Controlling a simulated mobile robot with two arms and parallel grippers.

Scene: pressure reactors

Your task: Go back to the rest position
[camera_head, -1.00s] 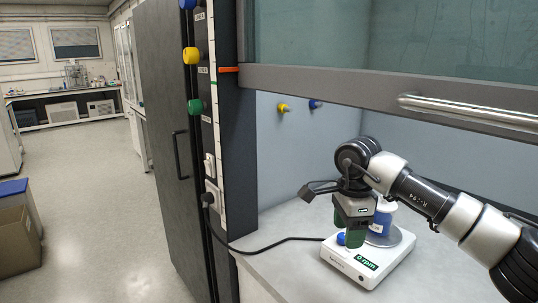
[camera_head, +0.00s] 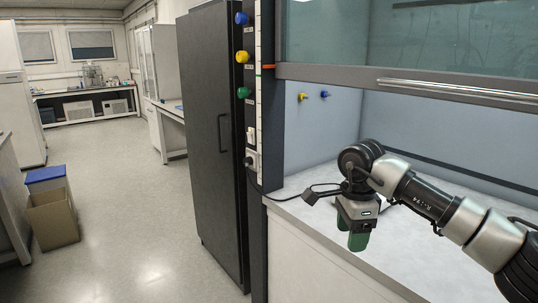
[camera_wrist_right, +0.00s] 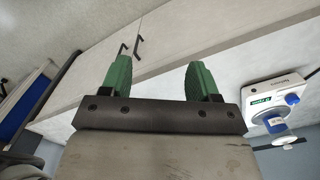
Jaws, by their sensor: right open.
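My right gripper (camera_head: 358,241) hangs with its green fingers down in front of the fume hood's worktop edge in the head view. In the right wrist view the two green fingers (camera_wrist_right: 157,78) stand wide apart with nothing between them. A white stirrer plate (camera_wrist_right: 268,103) with a blue knob shows at the right of the wrist view, apart from the fingers. A small vessel with a blue part (camera_wrist_right: 277,126) is on it. In the head view my right arm mostly hides the stirrer. My left gripper is not in view.
The fume hood worktop (camera_head: 300,208) lies under a raised sash (camera_head: 430,84). A dark tall cabinet (camera_head: 210,135) stands left of the hood. A cardboard box (camera_head: 53,222) and a blue-topped box (camera_head: 45,178) stand on the floor at left. The floor between (camera_head: 140,220) is clear.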

